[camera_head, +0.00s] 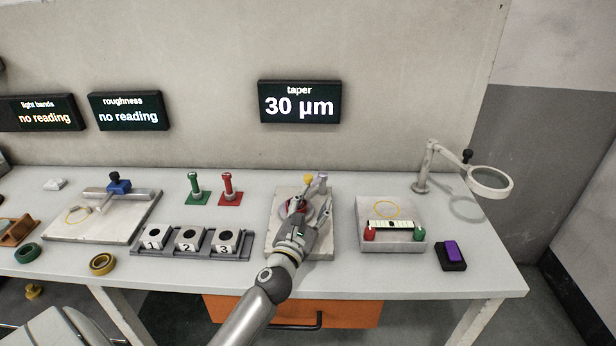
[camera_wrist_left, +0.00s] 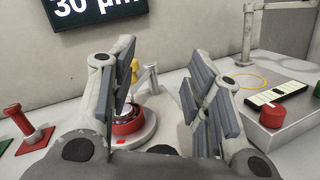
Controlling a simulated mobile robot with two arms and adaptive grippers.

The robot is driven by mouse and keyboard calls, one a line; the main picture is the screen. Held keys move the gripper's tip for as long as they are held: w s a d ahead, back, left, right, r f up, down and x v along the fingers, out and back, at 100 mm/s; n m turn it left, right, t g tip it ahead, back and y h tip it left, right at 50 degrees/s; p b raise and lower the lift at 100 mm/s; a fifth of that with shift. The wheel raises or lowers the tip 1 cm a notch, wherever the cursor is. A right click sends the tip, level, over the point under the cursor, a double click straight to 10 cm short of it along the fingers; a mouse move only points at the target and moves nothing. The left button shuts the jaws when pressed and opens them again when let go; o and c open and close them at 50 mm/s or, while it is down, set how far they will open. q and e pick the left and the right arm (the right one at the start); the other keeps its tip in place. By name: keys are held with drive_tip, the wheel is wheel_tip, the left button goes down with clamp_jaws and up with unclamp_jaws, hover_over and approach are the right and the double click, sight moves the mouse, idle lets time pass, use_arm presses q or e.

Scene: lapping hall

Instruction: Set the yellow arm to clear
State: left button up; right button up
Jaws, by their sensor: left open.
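The yellow-topped part, which looks like the yellow arm (camera_head: 308,179), stands at the back of the pale plate (camera_head: 275,248) in the head view. In the left wrist view the yellow piece (camera_wrist_left: 135,66) shows beyond the left finger, behind a red ring (camera_wrist_left: 127,124) on a round base. Its full length and any clear mark are hidden or too small to tell. My left gripper (camera_head: 311,203) is open over the plate, in front of the yellow piece and apart from it. The left wrist view shows nothing between its fingers (camera_wrist_left: 158,72). My right gripper is not in view.
Right of the plate is a grey block (camera_head: 376,243) with a scale and red and green knobs. A purple button (camera_head: 452,250) and a magnifier (camera_head: 490,183) stand farther right. Green and red posts (camera_head: 228,188) and a numbered rack (camera_head: 150,252) are left. A display reads taper 30 µm.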

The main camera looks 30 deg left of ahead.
sight(307, 180)
use_arm(q)
drive_tip(key=w+a+n, duration=0.2)
drive_tip(key=w, duration=0.1)
drive_tip(key=w+a+f+n+g+y, duration=0.1)
drive_tip(key=w+a+n, duration=0.1)
drive_tip(key=w+a, duration=0.1)
drive_tip(key=w+a+n+g+y, duration=0.1)
drive_tip(key=w+a+n, duration=0.1)
drive_tip(key=w, duration=0.3)
drive_tip(key=shift+a+f, duration=0.35)
drive_tip(key=shift+a, duration=0.3)
clamp_jaws()
